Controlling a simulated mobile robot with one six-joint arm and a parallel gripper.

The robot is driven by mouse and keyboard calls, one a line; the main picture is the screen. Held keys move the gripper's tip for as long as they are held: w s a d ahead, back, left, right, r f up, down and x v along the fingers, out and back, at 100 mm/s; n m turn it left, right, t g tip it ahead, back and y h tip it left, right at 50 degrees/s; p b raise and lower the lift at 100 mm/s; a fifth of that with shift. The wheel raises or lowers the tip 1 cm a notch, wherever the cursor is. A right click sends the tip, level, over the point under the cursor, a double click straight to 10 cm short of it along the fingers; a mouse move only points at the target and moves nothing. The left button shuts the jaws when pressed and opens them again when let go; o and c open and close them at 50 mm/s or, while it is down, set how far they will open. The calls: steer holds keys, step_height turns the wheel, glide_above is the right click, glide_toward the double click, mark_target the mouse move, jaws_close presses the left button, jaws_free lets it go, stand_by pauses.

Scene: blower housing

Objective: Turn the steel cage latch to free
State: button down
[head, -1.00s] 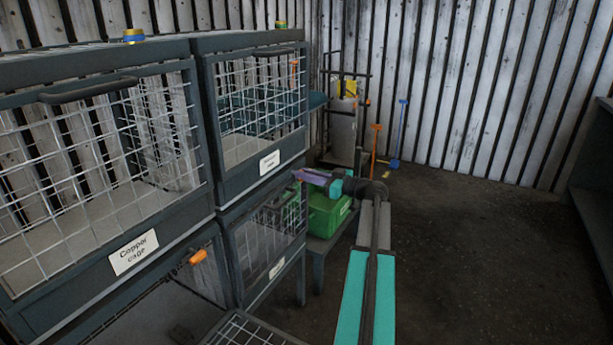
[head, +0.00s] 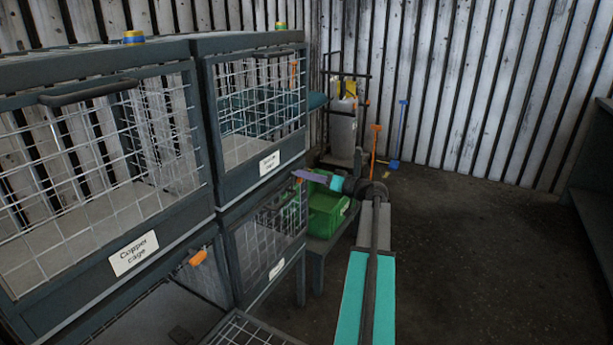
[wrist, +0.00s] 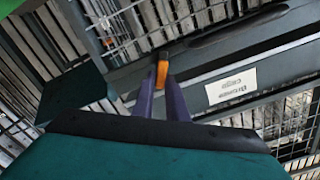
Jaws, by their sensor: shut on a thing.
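My gripper (head: 302,176) has purple fingers and reaches left to the front of the cages. In the wrist view my gripper (wrist: 162,90) is shut on an orange latch (wrist: 162,72), whose end shows between and beyond the fingertips. The latch sits at a dark frame bar beside a white label that appears upside down. In the head view only a small bit of orange shows at the fingertips, by the upper corner of the lower right cage (head: 240,262). I cannot read that cage's label, nor tell the latch's exact angle.
The copper cage (head: 120,284) is at upper left, with another mesh cage (head: 225,185) beside it. A second orange latch (head: 198,257) is on the lower left. A green bin (head: 328,210) stands on a low table just behind my gripper. The floor to the right is clear.

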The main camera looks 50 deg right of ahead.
steer(key=shift+f+m+p, duration=0.15)
steer(key=shift+m+p, duration=2.75)
steer(key=shift+m, duration=2.9)
steer(key=c, duration=1.8)
jaws_free()
steer(key=shift+o, duration=0.2)
steer(key=shift+d, duration=0.1)
steer(key=v, duration=1.4)
